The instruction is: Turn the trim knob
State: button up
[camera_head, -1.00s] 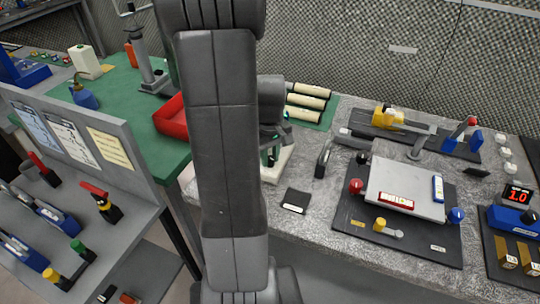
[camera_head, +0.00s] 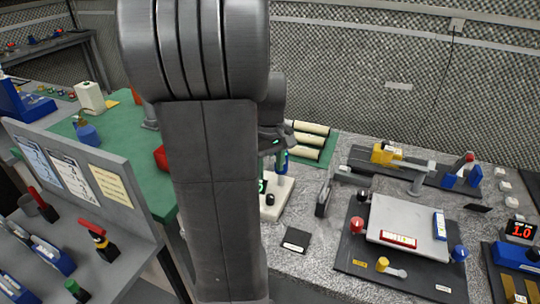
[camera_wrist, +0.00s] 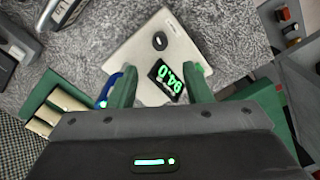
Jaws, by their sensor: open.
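A pale plate (camera_wrist: 150,62) carries a small black knob (camera_wrist: 160,40) and a dark display (camera_wrist: 168,80) with green digits, seen upside down. I take the black knob to be the trim knob. My gripper (camera_wrist: 162,82) is open, its two green fingers apart above the plate with the display between them. The knob lies beyond the fingertips, and nothing is held. In the head view the plate (camera_head: 285,195) and knob (camera_head: 270,199) show just right of my arm, below the gripper, and my arm hides part of the plate.
A blue part (camera_wrist: 105,92) stands close to the left finger. Cream rolls (camera_head: 308,140) lie behind on a green mat. A black tile (camera_head: 296,239) and a dark panel with a grey plate (camera_head: 407,222) lie to the right. Bare bench lies between them.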

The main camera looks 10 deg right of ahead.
aim_at(270, 196)
jog(key=shift+r, duration=1.75)
notch_tip(270, 196, down, 14)
jog(key=shift+r, duration=0.1)
